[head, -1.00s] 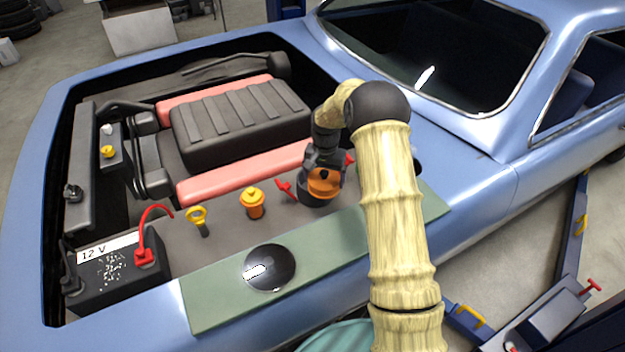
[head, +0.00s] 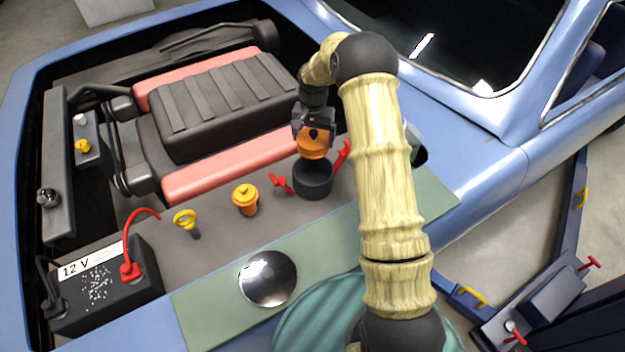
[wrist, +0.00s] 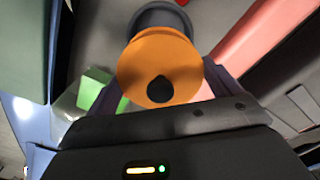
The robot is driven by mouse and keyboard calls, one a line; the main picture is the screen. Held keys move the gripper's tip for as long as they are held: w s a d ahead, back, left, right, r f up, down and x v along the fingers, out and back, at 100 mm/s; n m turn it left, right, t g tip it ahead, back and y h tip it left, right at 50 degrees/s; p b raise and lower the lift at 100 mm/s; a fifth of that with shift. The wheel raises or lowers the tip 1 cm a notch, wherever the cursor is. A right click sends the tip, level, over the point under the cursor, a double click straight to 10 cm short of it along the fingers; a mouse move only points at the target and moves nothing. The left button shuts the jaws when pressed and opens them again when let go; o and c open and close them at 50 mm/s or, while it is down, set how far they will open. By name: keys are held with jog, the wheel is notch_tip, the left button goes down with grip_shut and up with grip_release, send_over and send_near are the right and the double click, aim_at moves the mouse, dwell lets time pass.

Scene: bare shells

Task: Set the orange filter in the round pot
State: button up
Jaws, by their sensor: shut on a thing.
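The orange filter (head: 312,149) is a round orange body with a dark knob on top. My gripper (head: 314,132) is shut on it from above. In the wrist view the filter (wrist: 160,60) fills the upper middle, between the jaws. The round pot (head: 313,186) is dark grey and open-topped, with red clips at its sides. The filter shows just above and behind the pot's opening in the head view, and the opening is partly visible. In the wrist view the pot (wrist: 158,14) shows beyond the filter, mostly hidden by it.
A smaller orange canister (head: 245,199) with a yellow cap stands left of the pot. A yellow ring handle (head: 186,220) and a battery (head: 105,287) are further left. A silver dome (head: 268,278) lies on the green mat (head: 205,309) in front. The engine block (head: 225,105) is behind.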

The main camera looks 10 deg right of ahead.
jog(key=shift+f+p, duration=1.05)
jog(key=shift+f, duration=1.9)
notch_tip(320, 180, down, 4)
jog(key=shift+f+p, duration=0.1)
jog(key=shift+p, duration=0.7)
jog(key=shift+f+b, duration=0.4)
jog(key=shift+w+f, duration=0.1)
jog(key=shift+f, duration=0.1)
